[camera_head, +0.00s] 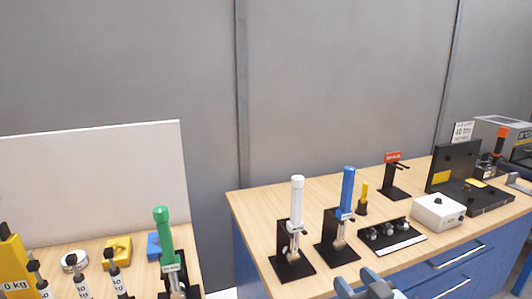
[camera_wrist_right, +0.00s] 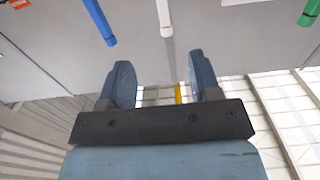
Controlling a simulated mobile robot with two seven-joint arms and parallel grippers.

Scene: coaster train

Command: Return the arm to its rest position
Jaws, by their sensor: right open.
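My right gripper (camera_head: 366,290) shows at the bottom edge of the head view, in front of the right-hand table, with its blue-grey fingers partly cut off by the frame. In the right wrist view the two fingers of the gripper (camera_wrist_right: 162,80) stand apart with nothing between them. That view looks upside down, with a blue cylinder (camera_wrist_right: 99,20), a white cylinder (camera_wrist_right: 164,16) and a green cylinder (camera_wrist_right: 309,14) along its top edge, clear of the fingers. My left gripper is not in view.
The right-hand wooden table (camera_head: 250,212) bears a white cylinder (camera_head: 297,200) and a blue cylinder (camera_head: 347,188) on black stands, a white box (camera_head: 438,212) and a black fixture (camera_head: 455,165). On the left table are a green cylinder (camera_head: 163,235) and yellow blocks (camera_head: 118,246). A gap separates the tables.

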